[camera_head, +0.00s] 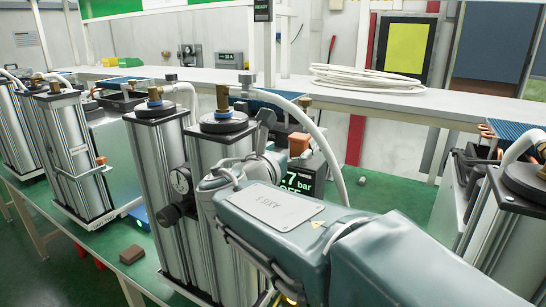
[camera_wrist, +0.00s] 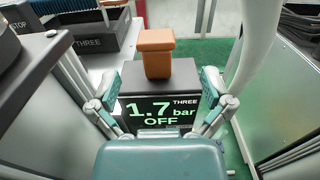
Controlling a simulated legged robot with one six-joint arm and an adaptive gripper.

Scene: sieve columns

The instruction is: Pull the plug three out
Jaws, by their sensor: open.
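Plug three is an orange-brown block with a wider cap. It stands upright in the top of a dark box (camera_wrist: 120,108) whose screen reads "THREE", "1.7 bar" and "OFF". In the wrist view the plug (camera_wrist: 157,55) is just beyond my fingertips, near the middle. In the head view the plug (camera_head: 298,144) shows right of my gripper, behind my arm. My gripper (camera_wrist: 160,84) is open and empty, with one finger to each side of the box's front, below the plug. I cannot tell whether the fingers touch the box.
A pale hose (camera_head: 334,175) curves down close to the right of the plug. A dark tray (camera_wrist: 106,37) labelled "THREE" lies behind left. Another column unit (camera_head: 490,225) stands at the right.

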